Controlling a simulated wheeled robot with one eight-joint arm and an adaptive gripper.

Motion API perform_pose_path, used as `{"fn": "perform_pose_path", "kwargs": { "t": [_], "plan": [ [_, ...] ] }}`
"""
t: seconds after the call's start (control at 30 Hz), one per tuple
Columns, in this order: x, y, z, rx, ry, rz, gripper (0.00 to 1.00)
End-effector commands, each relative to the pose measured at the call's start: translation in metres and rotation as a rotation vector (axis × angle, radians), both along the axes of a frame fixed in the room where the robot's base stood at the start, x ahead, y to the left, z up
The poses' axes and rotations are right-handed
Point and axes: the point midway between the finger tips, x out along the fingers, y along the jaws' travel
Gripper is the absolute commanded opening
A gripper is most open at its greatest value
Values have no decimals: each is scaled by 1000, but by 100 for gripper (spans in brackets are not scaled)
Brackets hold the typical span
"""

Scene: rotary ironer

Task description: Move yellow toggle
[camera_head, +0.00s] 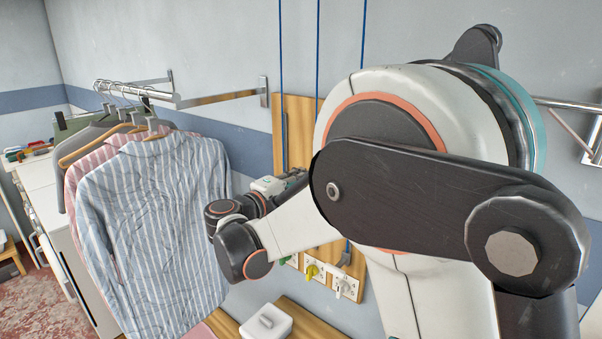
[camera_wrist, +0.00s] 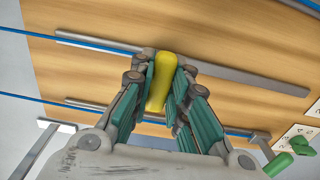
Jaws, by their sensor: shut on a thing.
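A smooth yellow toggle (camera_wrist: 160,81) stands between the fingers of my gripper (camera_wrist: 162,100) in the wrist view. My gripper is shut on it, with the green-padded fingers pressed against both sides. Behind it is a wooden board (camera_wrist: 225,60) with grey rails and blue cords. In the head view my gripper is by the wooden board (camera_head: 291,120), largely hidden by my own arm, and the held toggle cannot be made out there. Lower down, another yellow part (camera_head: 311,271) sits on a white wall plate.
A white part (camera_head: 346,287) sits on a plate beside the lower yellow one. A green part (camera_wrist: 279,164) shows at the wrist view's right. Striped shirts (camera_head: 165,210) hang at left from a rail (camera_head: 135,90). A white box (camera_head: 267,323) stands on a wooden surface below.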

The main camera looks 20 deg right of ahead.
Motion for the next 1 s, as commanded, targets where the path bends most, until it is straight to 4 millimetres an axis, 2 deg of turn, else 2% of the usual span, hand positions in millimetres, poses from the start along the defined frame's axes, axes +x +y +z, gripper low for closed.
{"fn": "perform_pose_path", "kwargs": {
  "t": [0.03,0.5,0.7,0.83,1.0],
  "plan": [
    [-1,0,-28,4,2,-1,0],
    [-1,0,-164,4,2,-2,0],
    [-1,0,-208,4,2,-2,0],
    [-1,0,-226,3,1,-2,0],
    [-1,0,-240,3,1,-2,0]
  ]
}}
